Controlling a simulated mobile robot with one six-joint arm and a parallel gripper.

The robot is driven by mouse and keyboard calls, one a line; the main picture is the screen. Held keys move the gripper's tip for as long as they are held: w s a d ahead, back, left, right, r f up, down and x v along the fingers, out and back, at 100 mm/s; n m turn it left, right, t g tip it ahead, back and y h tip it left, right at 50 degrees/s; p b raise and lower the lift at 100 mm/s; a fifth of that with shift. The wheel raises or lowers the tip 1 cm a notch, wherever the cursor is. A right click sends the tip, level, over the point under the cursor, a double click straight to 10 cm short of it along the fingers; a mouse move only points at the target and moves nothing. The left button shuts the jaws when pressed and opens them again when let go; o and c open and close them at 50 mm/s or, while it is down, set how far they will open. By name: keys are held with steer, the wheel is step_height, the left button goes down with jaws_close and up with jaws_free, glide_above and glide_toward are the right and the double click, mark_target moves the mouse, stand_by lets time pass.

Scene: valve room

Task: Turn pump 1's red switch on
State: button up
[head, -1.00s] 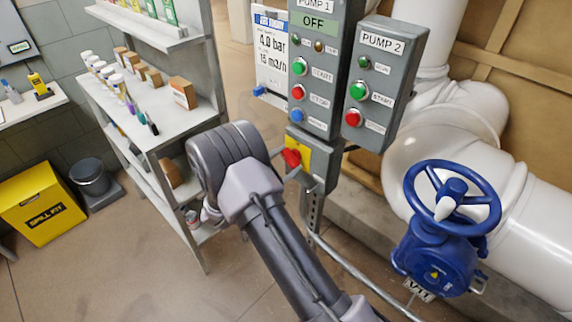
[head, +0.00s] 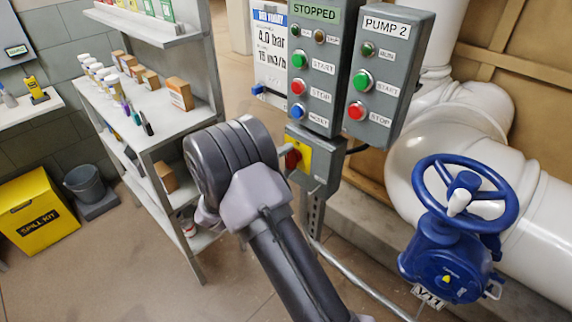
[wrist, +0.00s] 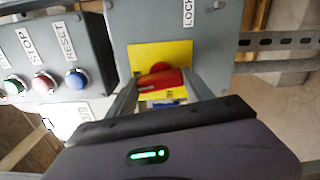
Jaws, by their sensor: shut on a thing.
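Pump 1's red switch (head: 292,159) sits on a yellow plate (head: 305,152) on a small grey box below the pump 1 panel (head: 318,75). The panel's green display (head: 315,13) reads STOPPED. In the wrist view the red switch handle (wrist: 160,80) lies between the two fingers of my gripper (wrist: 163,92), which is shut on it. The yellow plate (wrist: 180,56) shows behind the handle. My arm hides part of the switch box in the head view.
The pump 2 panel (head: 389,75) hangs to the right, with green and red buttons. A blue valve handwheel (head: 505,190) and white pipes (head: 545,215) stand at the right. A shelf (head: 165,125) with bottles and boxes is at the left.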

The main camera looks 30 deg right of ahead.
steer(key=shift+m, duration=0.8)
steer(key=o, duration=1.4)
steer(key=shift+c, duration=0.2)
steer(key=p+v, duration=0.5)
steer(key=v, duration=1.2)
steer(key=shift+a, duration=0.25)
steer(key=shift+s, duration=0.1)
